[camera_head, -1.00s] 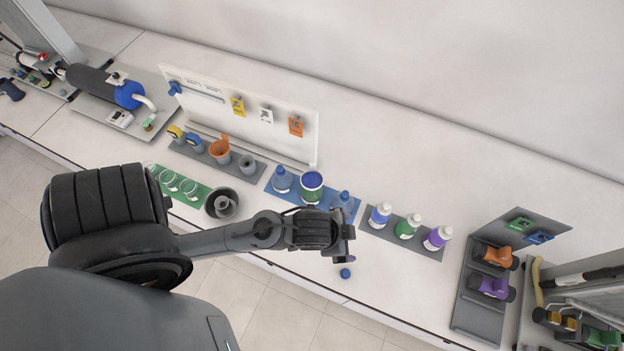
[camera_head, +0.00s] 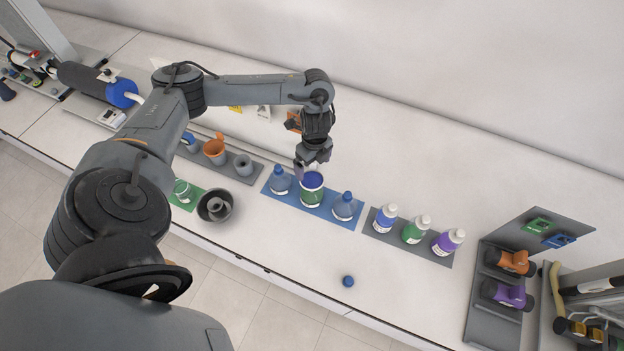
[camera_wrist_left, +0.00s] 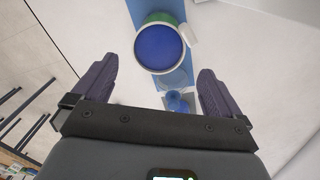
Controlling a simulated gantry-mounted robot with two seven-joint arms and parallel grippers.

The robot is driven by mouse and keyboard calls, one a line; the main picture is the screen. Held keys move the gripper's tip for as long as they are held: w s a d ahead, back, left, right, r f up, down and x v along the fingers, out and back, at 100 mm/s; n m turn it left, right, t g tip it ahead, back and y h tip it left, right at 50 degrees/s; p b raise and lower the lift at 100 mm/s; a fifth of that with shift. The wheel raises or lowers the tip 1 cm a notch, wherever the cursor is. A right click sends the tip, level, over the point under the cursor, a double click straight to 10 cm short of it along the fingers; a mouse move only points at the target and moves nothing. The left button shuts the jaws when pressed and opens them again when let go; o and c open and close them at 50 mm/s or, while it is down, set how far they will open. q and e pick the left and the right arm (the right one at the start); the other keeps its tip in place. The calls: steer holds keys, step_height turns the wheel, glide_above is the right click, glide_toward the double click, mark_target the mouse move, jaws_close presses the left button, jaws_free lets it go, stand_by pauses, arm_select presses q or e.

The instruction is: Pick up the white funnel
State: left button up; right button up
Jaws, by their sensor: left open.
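I cannot pick out a white funnel with certainty in either view. My left gripper (camera_head: 308,172) points down behind the green jar with the blue top (camera_head: 312,188), near the left blue bottle (camera_head: 279,181). In the left wrist view the gripper (camera_wrist_left: 157,88) is open and nothing is held between its fingers. The jar's blue top (camera_wrist_left: 160,50) lies ahead of the fingers there, with a small white piece (camera_wrist_left: 188,33) at its edge. A blue-capped bottle (camera_wrist_left: 177,103) shows between the fingers. My right gripper is not in view.
A blue mat (camera_head: 327,215) bears the jar and bottles. To its left are a dark bowl (camera_head: 204,216) and an orange cup (camera_head: 214,152); to its right, bottles with blue, green and purple labels. A small blue object (camera_head: 348,281) lies on the clear front bench.

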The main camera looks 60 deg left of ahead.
mark_target(311, 185)
arm_select(q)
steer(key=f, duration=0.1)
steer(key=f+b, duration=0.1)
steer(key=f, duration=0.1)
steer(key=shift+s+f, duration=0.25)
steer(key=shift+f, duration=0.15)
steer(key=shift+f+b, duration=0.45)
steer(key=shift+f, duration=0.45)
steer(key=shift+d+f, duration=0.2)
steer(key=shift+f, duration=2.15)
steer(key=c, duration=0.8)
